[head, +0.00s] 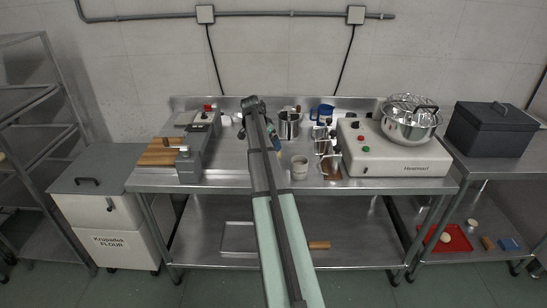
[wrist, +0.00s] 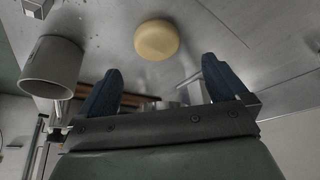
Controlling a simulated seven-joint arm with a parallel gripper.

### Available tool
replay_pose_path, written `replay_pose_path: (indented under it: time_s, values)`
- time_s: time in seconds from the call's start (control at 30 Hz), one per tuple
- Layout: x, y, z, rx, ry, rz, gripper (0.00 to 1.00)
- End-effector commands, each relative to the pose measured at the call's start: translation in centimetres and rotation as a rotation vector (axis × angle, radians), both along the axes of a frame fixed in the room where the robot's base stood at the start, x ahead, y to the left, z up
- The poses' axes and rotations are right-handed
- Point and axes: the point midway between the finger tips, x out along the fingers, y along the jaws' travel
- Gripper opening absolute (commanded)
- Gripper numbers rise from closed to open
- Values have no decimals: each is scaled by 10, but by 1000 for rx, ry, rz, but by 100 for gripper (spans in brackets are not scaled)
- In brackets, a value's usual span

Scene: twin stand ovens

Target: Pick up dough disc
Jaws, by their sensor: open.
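In the wrist view the dough disc (wrist: 157,40), round and pale yellow, lies on the steel tabletop. My gripper (wrist: 162,85) is open, with its two dark blue fingers wide apart and nothing between them. The disc shows beyond the fingertips, roughly centred between them, and is not touched. In the head view my gripper (head: 274,138) is over the middle of the table, small and partly hidden by my arm. I cannot make out the disc there; my arm covers that part of the table.
A grey cup (wrist: 52,68) stands close to the left finger in the wrist view. In the head view a light cup (head: 299,170), a steel pot (head: 289,126) and a blue jug (head: 324,114) stand right of my arm. A white machine (head: 395,150) stands further right.

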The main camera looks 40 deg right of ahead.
Motion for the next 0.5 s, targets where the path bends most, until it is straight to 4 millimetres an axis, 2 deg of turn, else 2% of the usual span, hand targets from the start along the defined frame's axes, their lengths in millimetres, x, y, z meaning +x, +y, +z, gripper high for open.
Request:
replay_pose_path:
  time_s: [0.33, 0.5]
  values:
    - [0, -6, -16, 1, 0, 1, 100]
    - [-2, -10, -34, 1, 0, 1, 100]
